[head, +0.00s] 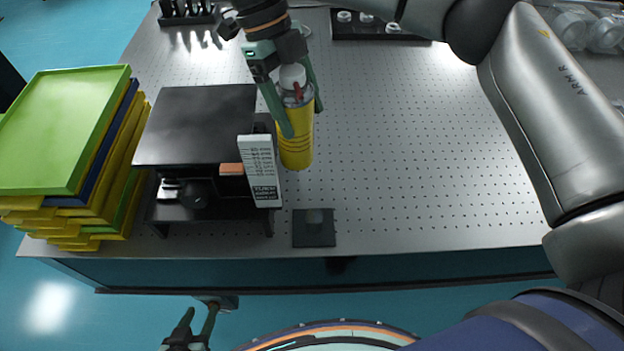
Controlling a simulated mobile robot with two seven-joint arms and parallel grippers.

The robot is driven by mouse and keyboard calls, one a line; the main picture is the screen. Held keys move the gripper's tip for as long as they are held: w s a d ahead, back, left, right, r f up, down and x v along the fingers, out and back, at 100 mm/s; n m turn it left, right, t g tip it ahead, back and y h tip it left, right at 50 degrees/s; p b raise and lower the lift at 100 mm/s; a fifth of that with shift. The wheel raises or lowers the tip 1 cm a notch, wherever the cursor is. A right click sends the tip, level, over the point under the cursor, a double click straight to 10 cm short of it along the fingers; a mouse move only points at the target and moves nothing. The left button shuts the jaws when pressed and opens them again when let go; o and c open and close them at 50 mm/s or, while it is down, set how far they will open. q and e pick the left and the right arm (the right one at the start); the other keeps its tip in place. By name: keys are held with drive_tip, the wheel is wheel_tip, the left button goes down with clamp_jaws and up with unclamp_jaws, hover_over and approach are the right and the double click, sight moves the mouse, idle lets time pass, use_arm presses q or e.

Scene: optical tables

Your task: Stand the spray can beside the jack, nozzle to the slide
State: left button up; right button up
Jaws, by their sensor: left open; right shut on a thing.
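The spray can (296,150) is yellow with a pale cap and a red nozzle piece (298,92) on the side facing me. It looks about upright, close to the right side of the black jack (195,125); I cannot tell whether its base touches the table. My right gripper (302,120) reaches from the back and is shut on the can, a finger on each side. A small dark square plate (314,236) with a greyish piece on it, possibly the slide, lies in front of the can. My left gripper (194,328) is open and empty, off the table's front edge.
A white printed label (258,170) stands at the jack's front right corner. Stacked green, yellow and blue trays (65,130) are at the left. Dark racks (380,27) stand at the back. The perforated table (430,150) is clear right of the can.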

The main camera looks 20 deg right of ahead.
sight(308, 142)
drive_tip(key=m+y, duration=0.1)
drive_tip(key=m, duration=0.3)
drive_tip(key=shift+w+d+f+g+y, duration=0.15)
drive_tip(key=shift+d+g+y, duration=0.05)
drive_tip(key=shift+g+y, duration=0.2)
drive_tip(key=m, duration=0.2)
drive_tip(key=m+y, duration=0.1)
drive_tip(key=m, duration=0.1)
drive_tip(key=m+y, duration=0.1)
drive_tip(key=m, duration=0.1)
drive_tip(key=shift+w+d+f, duration=0.15)
drive_tip(key=shift+w+d, duration=0.1)
drive_tip(key=m, duration=0.2)
drive_tip(key=m+t+y, duration=0.1)
drive_tip(key=m, duration=0.1)
drive_tip(key=m+y, duration=0.1)
drive_tip(key=m, duration=0.1)
drive_tip(key=shift+w+d, duration=0.3)
drive_tip(key=m, duration=0.1)
drive_tip(key=m+t, duration=0.1)
drive_tip(key=m, duration=0.1)
drive_tip(key=m+t+y, duration=0.1)
drive_tip(key=shift+w+d+m, duration=0.25)
drive_tip(key=shift+w+m, duration=0.05)
drive_tip(key=shift+m, duration=0.1)
drive_tip(key=shift+f+b, duration=0.2)
drive_tip(key=shift+b, duration=0.1)
wheel_tip(308, 142, down, 10)
drive_tip(key=shift+r, duration=0.2)
